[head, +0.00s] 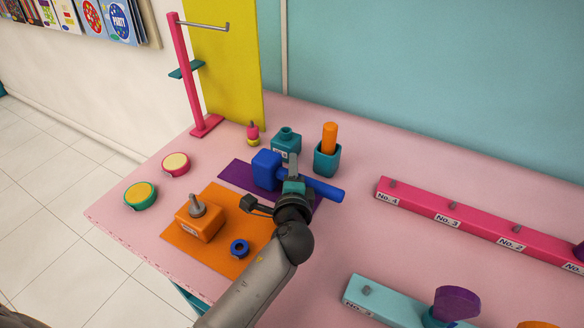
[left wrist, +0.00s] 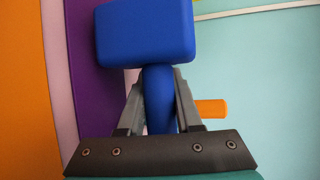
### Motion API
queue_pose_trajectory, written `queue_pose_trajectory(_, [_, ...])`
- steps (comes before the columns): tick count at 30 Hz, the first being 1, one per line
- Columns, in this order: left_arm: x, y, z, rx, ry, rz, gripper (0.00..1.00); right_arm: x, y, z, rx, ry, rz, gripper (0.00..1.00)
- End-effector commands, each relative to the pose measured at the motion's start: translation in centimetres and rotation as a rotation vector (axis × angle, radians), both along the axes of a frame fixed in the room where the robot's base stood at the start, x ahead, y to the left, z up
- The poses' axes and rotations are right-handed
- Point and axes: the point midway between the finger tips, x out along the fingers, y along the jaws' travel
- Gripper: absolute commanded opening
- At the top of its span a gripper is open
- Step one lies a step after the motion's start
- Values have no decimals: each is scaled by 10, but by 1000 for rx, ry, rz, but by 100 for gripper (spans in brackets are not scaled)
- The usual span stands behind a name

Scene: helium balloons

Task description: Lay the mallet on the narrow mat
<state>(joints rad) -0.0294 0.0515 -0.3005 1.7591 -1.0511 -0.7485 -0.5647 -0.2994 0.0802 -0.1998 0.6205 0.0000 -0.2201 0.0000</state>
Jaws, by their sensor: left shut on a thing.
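The blue mallet (head: 267,167) has a block head and a round handle, and lies roughly level over the narrow purple mat (head: 234,173). My left gripper (head: 293,184) is shut on its handle. In the left wrist view the handle (left wrist: 160,98) is between the two fingers, with the head (left wrist: 146,34) beyond them. The purple mat (left wrist: 92,70) shows left of the handle there. The handle's end reaches past the mat to the right. I cannot tell whether the mallet touches the mat. My right gripper is not in view.
An orange mat (head: 224,262) in front bears an orange block (head: 200,222) and a blue ring (head: 239,248). A pink numbered rail (head: 470,225) lies right.

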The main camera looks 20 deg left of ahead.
Motion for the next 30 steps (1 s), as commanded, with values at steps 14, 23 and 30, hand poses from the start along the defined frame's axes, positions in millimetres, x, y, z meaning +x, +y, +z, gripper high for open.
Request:
queue_pose_trajectory(14, [0,0,-7,1,-2,0,54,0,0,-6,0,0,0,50])
queue_pose_trajectory(23, [0,0,-8,0,0,0,68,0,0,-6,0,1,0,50])
queue_pose_trajectory(30, [-1,0,-10,-2,5,1,94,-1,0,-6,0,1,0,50])
